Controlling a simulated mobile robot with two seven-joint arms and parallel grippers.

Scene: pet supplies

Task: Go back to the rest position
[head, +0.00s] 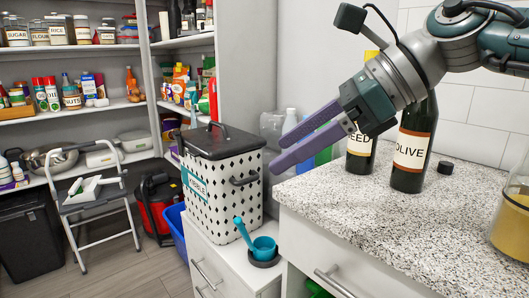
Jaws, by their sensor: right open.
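My right gripper (280,153) shows in the head view, its arm coming in from the upper right. Its two purple fingers point down and left, apart from each other, with nothing between them. It hangs in the air by the left end of the speckled counter, to the right of the white patterned food bin (222,190). The bin has a dark lid with a handle on top and stands upright on a low white cabinet. A teal scoop (264,246) sits on a small dark holder in front of the bin. My left gripper is out of view.
Dark oil bottles, one labelled OLIVE (411,150), stand on the counter (400,225) just under my right arm. A jar (512,220) stands at the right edge. A folding step stool (100,205) and a red vacuum (157,206) stand on the floor at left.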

